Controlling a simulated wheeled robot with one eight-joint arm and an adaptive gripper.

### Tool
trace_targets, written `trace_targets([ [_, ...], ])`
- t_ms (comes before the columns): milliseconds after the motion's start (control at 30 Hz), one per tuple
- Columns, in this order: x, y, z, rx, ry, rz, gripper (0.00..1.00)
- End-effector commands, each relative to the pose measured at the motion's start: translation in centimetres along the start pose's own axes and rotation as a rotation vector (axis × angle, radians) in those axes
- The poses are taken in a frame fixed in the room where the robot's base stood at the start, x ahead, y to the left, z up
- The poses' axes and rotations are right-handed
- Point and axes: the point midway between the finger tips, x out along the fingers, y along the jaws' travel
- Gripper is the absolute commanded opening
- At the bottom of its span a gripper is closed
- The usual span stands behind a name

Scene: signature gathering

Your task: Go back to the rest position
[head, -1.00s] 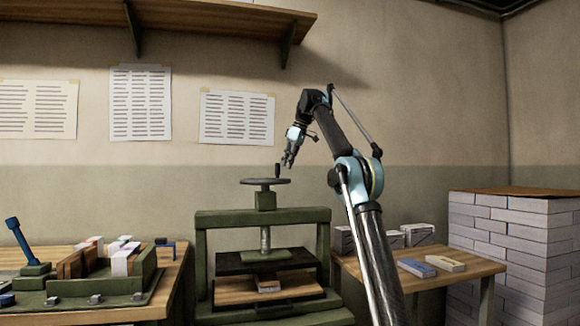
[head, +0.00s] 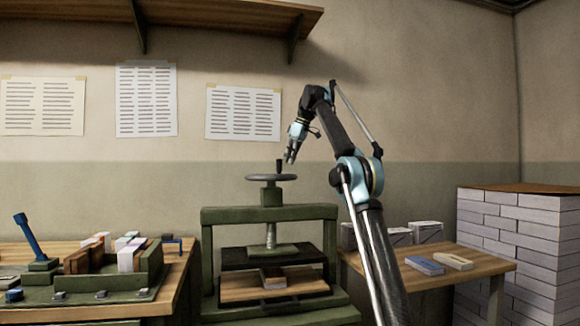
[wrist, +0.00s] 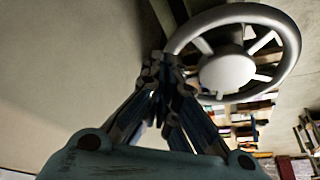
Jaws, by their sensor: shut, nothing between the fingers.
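My gripper (head: 289,157) hangs from my raised arm in the head view, just above and to the right of the press's handwheel (head: 271,177). It is shut with nothing in it. In the wrist view my gripper's closed fingertips (wrist: 163,72) point up the picture, with the pale handwheel (wrist: 270,38) beyond them to the right. I cannot tell from these views whether the fingers touch the wheel; they appear apart. The green press (head: 208,240) stands below, and a small block (head: 273,279) lies on its wooden bed.
A left table holds a green fixture (head: 90,290) with blocks and a blue lever (head: 29,236). A right wooden table (head: 480,263) carries a blue book (head: 425,265), a yellowish book (head: 453,261) and wrapped stacks. Piled paper bundles (head: 545,235) stand at far right. A shelf (head: 220,18) hangs above.

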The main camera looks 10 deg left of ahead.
Motion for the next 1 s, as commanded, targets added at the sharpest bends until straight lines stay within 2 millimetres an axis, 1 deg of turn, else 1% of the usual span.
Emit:
trace_targets([
  [267, -0.2, 0.0, 0.4, 0.009, -0.002, 0.002, 0.0],
  [367, -0.6, -0.1, 1.1, 0.031, -0.007, 0.007, 0.0],
  [467, -1.1, -0.4, 2.4, 0.067, -0.014, 0.016, 0.0],
  [567, -1.6, -0.9, 4.1, 0.114, -0.025, 0.028, 0.0],
  [733, -2.1, -2.1, 7.6, 0.201, -0.042, 0.049, 0.0],
  [867, -2.1, -3.4, 10.4, 0.268, -0.055, 0.066, 0.0],
  [1000, -1.7, -5.1, 13.8, 0.341, -0.068, 0.085, 0.0],
])
